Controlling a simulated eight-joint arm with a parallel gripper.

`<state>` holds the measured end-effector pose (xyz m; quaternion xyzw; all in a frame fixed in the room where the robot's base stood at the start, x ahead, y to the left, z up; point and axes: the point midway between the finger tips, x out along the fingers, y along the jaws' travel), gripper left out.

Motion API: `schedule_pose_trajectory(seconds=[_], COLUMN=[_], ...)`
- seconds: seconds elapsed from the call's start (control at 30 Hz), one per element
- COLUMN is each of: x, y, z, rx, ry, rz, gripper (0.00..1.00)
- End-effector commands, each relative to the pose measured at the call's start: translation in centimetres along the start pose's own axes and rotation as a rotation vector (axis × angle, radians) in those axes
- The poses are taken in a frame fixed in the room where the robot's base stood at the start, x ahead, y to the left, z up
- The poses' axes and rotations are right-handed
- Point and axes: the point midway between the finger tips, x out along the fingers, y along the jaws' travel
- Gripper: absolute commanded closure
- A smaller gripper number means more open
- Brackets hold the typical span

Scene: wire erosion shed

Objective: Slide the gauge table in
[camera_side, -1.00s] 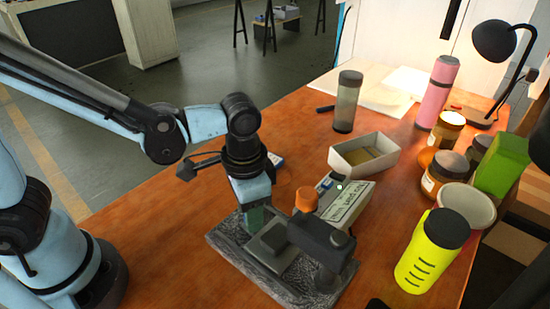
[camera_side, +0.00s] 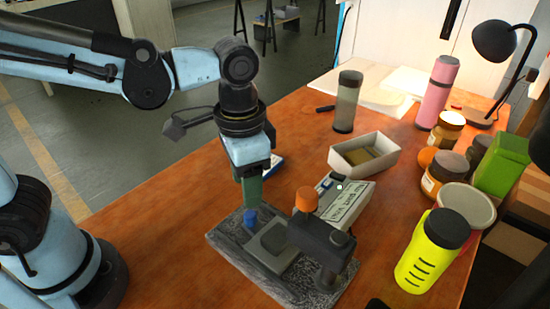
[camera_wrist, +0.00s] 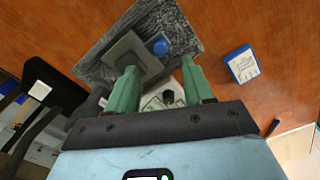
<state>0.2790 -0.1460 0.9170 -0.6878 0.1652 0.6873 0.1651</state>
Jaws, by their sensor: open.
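The gauge stands on a dark speckled stone base (camera_side: 228,243), which also shows in the wrist view (camera_wrist: 182,22). The grey square gauge table (camera_side: 272,241) lies on this base, beside the dark gauge body (camera_side: 322,243) with its orange knob (camera_side: 306,199). A blue knob (camera_side: 250,218) is at the table's left side, and shows in the wrist view (camera_wrist: 158,46) next to the grey plate (camera_wrist: 122,50). My gripper (camera_side: 252,204) is just above the blue knob, pointing down. Its green fingers (camera_wrist: 158,66) are apart with nothing held between them.
A labelled pale box (camera_side: 350,203) stands behind the gauge, and a white open tray (camera_side: 365,155) is farther back. A blue-edged card (camera_wrist: 242,65) lies near the base. A yellow bottle (camera_side: 430,252) and several jars crowd the right. The table's left front is clear.

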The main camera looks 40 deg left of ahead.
Motion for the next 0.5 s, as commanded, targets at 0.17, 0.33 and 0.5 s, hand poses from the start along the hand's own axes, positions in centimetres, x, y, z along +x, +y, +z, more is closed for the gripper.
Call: schedule_pose_trajectory(seconds=[0.17,0.33,0.5], x=[-2.5,-4.0,-4.6], y=[0.0,0.0,0.0], z=[0.0,0.0,0.0], rx=[0.000,0.000,0.000], ry=[0.000,0.000,0.000], rz=[0.000,0.000,0.000], gripper=[0.48,0.48,0.48])
